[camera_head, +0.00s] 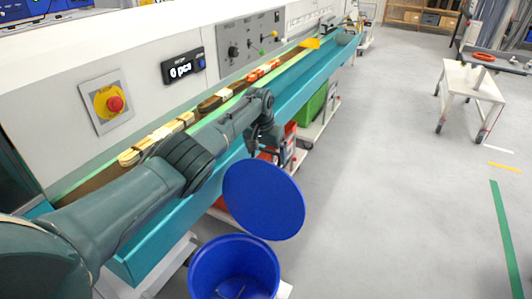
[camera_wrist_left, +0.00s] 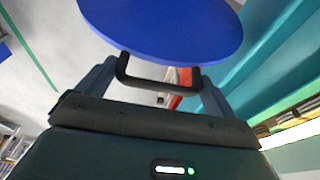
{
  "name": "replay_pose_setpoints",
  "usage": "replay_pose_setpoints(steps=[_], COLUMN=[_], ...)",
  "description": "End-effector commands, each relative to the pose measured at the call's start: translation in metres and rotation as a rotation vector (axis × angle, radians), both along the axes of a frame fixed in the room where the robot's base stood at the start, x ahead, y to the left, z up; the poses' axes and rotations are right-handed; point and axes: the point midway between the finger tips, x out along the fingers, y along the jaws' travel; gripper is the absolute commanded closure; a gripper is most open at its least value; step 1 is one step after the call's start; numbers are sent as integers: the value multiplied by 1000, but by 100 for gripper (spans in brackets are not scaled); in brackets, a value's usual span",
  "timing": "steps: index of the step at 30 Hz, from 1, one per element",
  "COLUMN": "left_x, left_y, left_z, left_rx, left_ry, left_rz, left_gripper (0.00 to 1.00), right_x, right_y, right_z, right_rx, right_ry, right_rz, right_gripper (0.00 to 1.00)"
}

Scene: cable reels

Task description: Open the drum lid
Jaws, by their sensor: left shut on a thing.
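The blue round drum lid (camera_head: 264,200) is held up and tilted above the blue drum (camera_head: 234,262), apart from its rim. The drum's mouth is uncovered and its inside shows, with something thin at the bottom. My left gripper (camera_head: 262,150) is above the lid's far edge in the head view. In the left wrist view, the gripper (camera_wrist_left: 158,75) is shut on the lid's black handle (camera_wrist_left: 158,84), and the blue lid (camera_wrist_left: 165,28) lies just beyond it. My right gripper is in neither view.
A teal trough (camera_head: 150,245) with wooden and orange pieces runs along the machine wall, under my left arm. A green crate (camera_head: 310,105) and red crates stand beneath it. A white table (camera_head: 470,82) stands at the far right. The grey floor right of the drum is clear.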

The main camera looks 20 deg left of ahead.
Motion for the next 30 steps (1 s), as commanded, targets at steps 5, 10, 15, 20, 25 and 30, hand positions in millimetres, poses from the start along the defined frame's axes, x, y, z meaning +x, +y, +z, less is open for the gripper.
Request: replay_pose_setpoints(steps=[5,10,15,20,25,30], left_x=[2,1,0,-3,-9,-17], left_y=[-1,-1,0,0,1,1], left_z=[3,2,5,22,52,88], left_rx=[-2,-2,-1,-2,-1,-1], left_ry=[-8,-5,-3,-4,-7,-9], left_rz=[-2,-1,-1,0,-1,-2], left_gripper=[2,0,0,0,0,0], right_x=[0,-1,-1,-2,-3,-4], right_y=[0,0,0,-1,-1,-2], right_z=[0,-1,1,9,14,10], right_rx=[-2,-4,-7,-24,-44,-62], right_ry=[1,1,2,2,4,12], right_rz=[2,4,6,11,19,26], right_gripper=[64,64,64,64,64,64])
